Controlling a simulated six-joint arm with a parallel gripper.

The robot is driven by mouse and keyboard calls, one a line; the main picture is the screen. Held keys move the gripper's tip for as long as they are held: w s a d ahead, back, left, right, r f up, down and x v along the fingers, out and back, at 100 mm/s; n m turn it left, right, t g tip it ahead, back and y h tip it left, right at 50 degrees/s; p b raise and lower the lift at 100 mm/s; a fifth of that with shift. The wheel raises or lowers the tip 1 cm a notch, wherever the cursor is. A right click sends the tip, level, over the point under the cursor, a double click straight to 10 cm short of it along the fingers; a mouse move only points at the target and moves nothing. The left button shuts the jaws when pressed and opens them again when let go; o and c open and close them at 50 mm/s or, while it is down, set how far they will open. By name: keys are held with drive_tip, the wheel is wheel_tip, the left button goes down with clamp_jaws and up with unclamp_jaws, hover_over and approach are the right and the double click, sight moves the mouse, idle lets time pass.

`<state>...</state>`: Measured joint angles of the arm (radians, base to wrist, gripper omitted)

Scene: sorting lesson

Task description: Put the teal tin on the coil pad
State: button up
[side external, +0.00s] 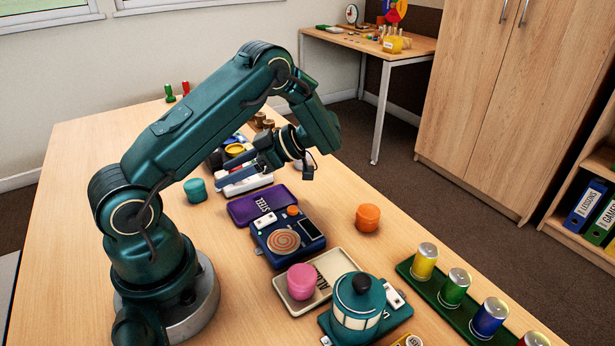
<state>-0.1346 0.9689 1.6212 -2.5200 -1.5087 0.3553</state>
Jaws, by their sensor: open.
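The small teal tin (195,190) stands upright on the table, left of the purple tray. The coil pad (283,242) is a copper-coloured spiral on top of a dark blue box with a dark screen and an orange knob. No tin rests on the spiral. My gripper (221,176) is open, its two long blue-grey fingers reaching left toward the teal tin. The fingertips appear a little right of and above the tin, and I see nothing held between them. The exact gap to the tin is hard to judge from this side.
A purple tray (240,210) lies beside the box. A pink tin (301,281) stands on a beige tray (338,262). An orange tin (367,218) stands alone. A teal lidded canister (358,309) is in front. A green rack (475,318) holds several coloured cans at right. Small items crowd behind my gripper.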

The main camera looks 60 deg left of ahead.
sight(203, 185)
drive_tip(key=x, duration=0.8)
drive_tip(key=shift+s+a+f, duration=0.1)
drive_tip(key=shift+s+f, duration=0.05)
drive_tip(key=shift+s, duration=0.1)
clamp_jaws()
